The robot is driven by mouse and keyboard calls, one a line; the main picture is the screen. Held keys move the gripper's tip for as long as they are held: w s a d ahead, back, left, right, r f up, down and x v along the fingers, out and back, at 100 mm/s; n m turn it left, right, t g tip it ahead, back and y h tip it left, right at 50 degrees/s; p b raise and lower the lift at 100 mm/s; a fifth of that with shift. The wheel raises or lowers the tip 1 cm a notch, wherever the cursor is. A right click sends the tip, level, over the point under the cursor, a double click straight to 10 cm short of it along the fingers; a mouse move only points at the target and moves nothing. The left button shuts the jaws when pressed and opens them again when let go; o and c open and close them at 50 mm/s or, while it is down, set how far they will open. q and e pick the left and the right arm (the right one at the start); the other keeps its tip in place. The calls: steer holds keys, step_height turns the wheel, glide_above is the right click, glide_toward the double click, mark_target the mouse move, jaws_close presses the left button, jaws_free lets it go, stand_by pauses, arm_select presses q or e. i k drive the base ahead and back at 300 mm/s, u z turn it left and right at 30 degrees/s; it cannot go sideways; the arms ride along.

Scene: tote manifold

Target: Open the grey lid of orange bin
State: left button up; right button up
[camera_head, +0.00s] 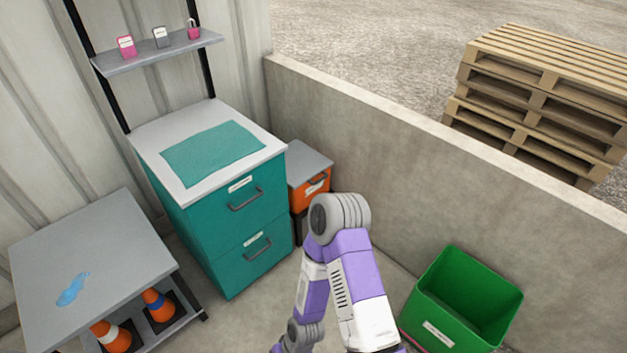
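The orange bin (312,190) stands in the gap between the teal drawer cabinet and the concrete wall. Its grey lid (308,160) lies flat on top and looks closed. A pale label shows on the bin's front. The bin sits on something dark and brownish, and my purple and grey arm hides part of the area below and in front of it. The bent elbow of that arm is near the bin in the picture. Neither of my grippers shows in the head view.
The teal cabinet (225,235) has two closed drawers and a teal mat (212,152) on top. A grey table (90,250) with traffic cones below stands left. An open green bin (470,290) stands right. The concrete wall (420,150) runs behind; pallets (545,90) lie beyond.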

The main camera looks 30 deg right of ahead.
mark_target(303, 163)
steer(key=z, duration=0.35)
steer(key=i, duration=0.35)
steer(key=z, duration=0.7)
steer(key=i, duration=1.35)
steer(key=u, duration=0.65)
